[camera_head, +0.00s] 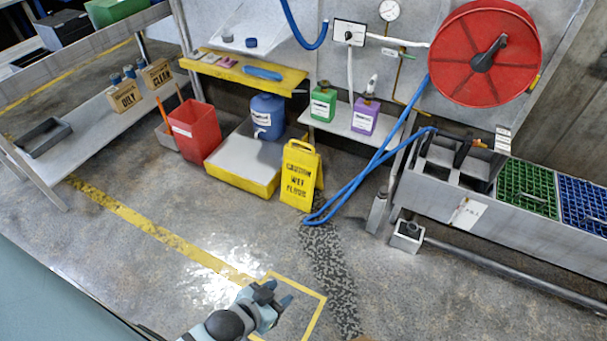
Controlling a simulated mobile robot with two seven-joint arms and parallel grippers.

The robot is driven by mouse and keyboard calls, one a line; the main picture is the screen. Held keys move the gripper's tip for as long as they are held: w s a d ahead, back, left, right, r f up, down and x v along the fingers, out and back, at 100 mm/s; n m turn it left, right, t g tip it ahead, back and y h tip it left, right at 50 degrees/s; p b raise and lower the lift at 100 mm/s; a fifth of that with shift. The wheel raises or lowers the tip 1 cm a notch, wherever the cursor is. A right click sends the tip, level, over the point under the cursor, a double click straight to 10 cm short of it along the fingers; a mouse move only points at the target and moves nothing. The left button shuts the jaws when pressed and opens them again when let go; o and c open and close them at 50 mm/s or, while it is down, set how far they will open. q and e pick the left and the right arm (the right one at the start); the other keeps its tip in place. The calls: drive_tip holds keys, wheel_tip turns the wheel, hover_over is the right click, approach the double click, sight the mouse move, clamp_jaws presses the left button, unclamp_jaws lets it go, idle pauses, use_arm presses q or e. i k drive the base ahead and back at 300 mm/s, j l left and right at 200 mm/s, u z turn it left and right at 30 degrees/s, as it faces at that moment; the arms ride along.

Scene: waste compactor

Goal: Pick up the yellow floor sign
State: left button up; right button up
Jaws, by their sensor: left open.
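The yellow floor sign (298,178) stands upright on the floor near the middle of the head view, with "CAUTION WET FLOOR" in dark letters and a handle opening at its top. My right gripper is not in view.
A blue hose (345,192) loops on the floor right beside the sign. The floor in front is clear.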

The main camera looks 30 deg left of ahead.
sight(302, 172)
drive_tip(key=i+j+u, duration=0.35)
drive_tip(key=i, duration=1.05)
drive_tip(key=i+u, duration=0.3)
drive_tip(key=i, duration=1.15)
drive_tip(key=j, duration=0.1)
